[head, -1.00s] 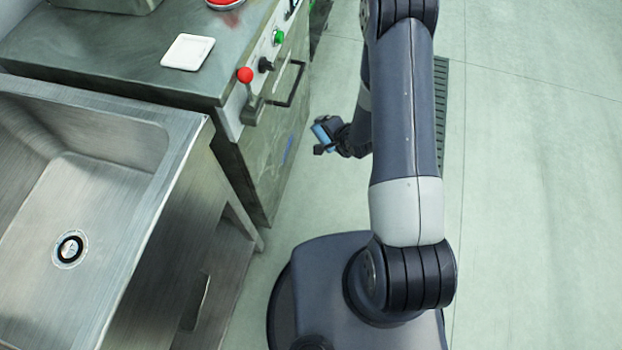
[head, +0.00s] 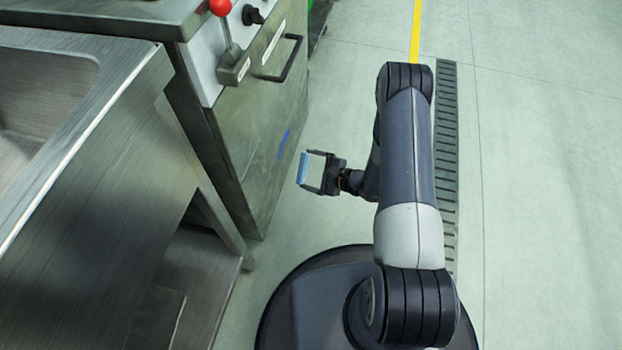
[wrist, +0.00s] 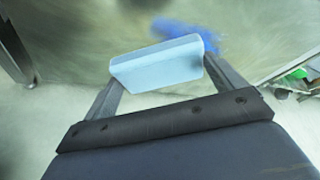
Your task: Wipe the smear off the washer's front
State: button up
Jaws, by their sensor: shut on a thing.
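The washer (head: 262,125) is a steel cabinet at the left of the head view, with its front facing my arm. A blue smear (head: 284,143) marks the lower part of its front. The smear also shows in the wrist view (wrist: 190,33), partly behind the sponge. My gripper (head: 303,170) is shut on a light blue sponge (wrist: 157,65), held across its fingertips. In the head view the sponge (head: 302,168) is a little below and right of the smear, with floor visible between it and the washer's front.
A steel sink (head: 45,75) and its stand are at the left, close to the washer. A red-knobbed lever (head: 221,8), a black knob (head: 252,15) and a bar handle (head: 290,60) stick out from the washer. A floor grate (head: 446,140) runs at the right; floor beyond is clear.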

jog(key=shift+a+f, duration=0.2)
jog(key=shift+f, duration=0.2)
jog(key=shift+w+a, duration=0.3)
jog(key=shift+a, duration=0.6)
jog(key=shift+w+a, duration=0.35)
jog(key=shift+a, duration=0.55)
jog(key=shift+w+a, duration=0.3)
jog(key=shift+a, duration=0.6)
jog(key=shift+o, duration=1.3)
jog(key=c, duration=0.4)
jog(key=shift+w+a+b, duration=0.35)
jog(key=shift+a, duration=0.55)
